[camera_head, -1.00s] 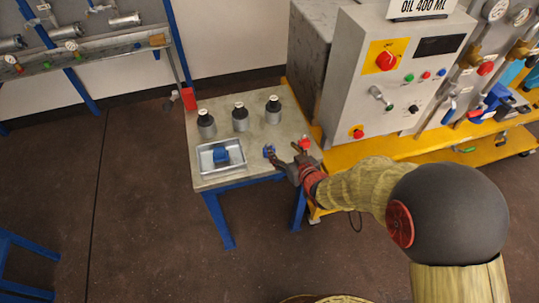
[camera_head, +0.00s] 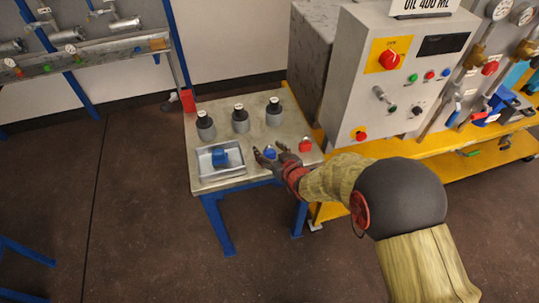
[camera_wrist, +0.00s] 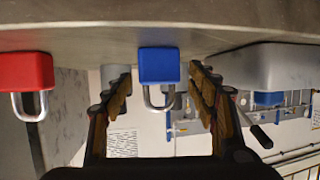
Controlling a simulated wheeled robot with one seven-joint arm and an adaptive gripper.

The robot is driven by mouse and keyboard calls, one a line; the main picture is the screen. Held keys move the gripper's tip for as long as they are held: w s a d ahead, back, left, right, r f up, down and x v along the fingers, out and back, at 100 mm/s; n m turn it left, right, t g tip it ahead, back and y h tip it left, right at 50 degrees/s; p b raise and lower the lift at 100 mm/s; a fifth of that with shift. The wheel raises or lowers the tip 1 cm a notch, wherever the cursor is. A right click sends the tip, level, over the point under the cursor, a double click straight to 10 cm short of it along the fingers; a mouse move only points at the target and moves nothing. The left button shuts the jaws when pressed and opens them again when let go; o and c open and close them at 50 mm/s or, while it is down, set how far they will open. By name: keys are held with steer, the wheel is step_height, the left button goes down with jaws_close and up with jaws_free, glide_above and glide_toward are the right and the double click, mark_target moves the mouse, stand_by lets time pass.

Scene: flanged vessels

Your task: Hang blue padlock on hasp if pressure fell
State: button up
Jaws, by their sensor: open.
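A blue padlock (camera_head: 270,152) stands on the small table (camera_head: 240,184), near its front edge. In the wrist view the blue padlock (camera_wrist: 159,66) shows between my fingers, with its shackle toward the gripper. My gripper (camera_head: 271,156) is open around it, with a finger on each side; I cannot tell whether they touch it. A red padlock (camera_head: 305,145) stands to the right on the same table and also shows in the wrist view (camera_wrist: 26,75). I cannot make out the hasp or a pressure reading.
A metal tray (camera_head: 203,174) with a blue object (camera_head: 220,158) lies left of my gripper. Several grey vessels with black tops (camera_head: 240,120) stand at the table's back. A control cabinet (camera_head: 368,100) and gauges (camera_head: 499,10) are to the right.

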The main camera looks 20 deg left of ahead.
steer(key=shift+c, duration=0.6)
steer(key=c, duration=1.1)
steer(key=shift+c, duration=0.5)
steer(key=shift+r, duration=0.1)
steer(key=shift+r+p, duration=0.4)
steer(key=shift+r, duration=0.15)
step_height(320, 180, up, 3)
steer(key=shift+d+f+p, duration=0.1)
steer(key=shift+f+p, duration=0.05)
steer(key=shift+p, duration=0.5)
steer(key=s+d+r+p, duration=0.5)
steer(key=d+r, duration=0.4)
steer(key=d, duration=0.4)
